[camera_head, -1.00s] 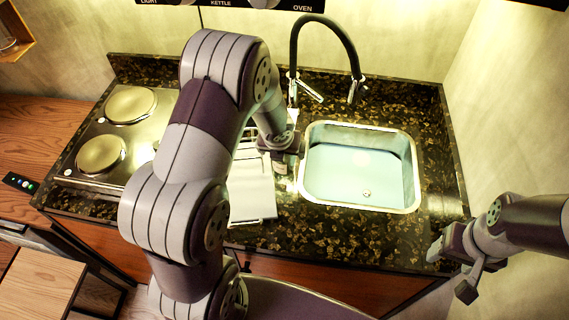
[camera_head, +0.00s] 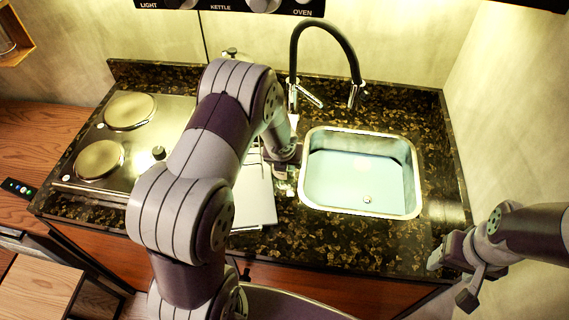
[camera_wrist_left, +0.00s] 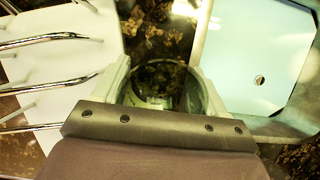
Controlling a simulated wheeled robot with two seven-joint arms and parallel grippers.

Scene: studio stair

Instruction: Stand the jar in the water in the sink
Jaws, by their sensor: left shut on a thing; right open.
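The jar (camera_wrist_left: 158,82) is clear glass and is seen from above in the left wrist view, between the fingers of my left gripper (camera_wrist_left: 160,88). The gripper is shut on it. In the head view my left gripper (camera_head: 287,168) is partly hidden by my own arm, at the left rim of the sink (camera_head: 306,190). Only a little of the jar shows there; I cannot tell its height above the counter. Pale blue water (camera_head: 355,178) lies in the sink. My right gripper (camera_head: 454,274) is open and empty at the counter's front right corner.
A white dish rack with metal prongs (camera_wrist_left: 45,70) lies left of the jar. A black tap (camera_head: 325,26) arches behind the sink. A steel hob (camera_head: 110,183) with two plates is at the left. The counter (camera_head: 340,240) before the sink is clear.

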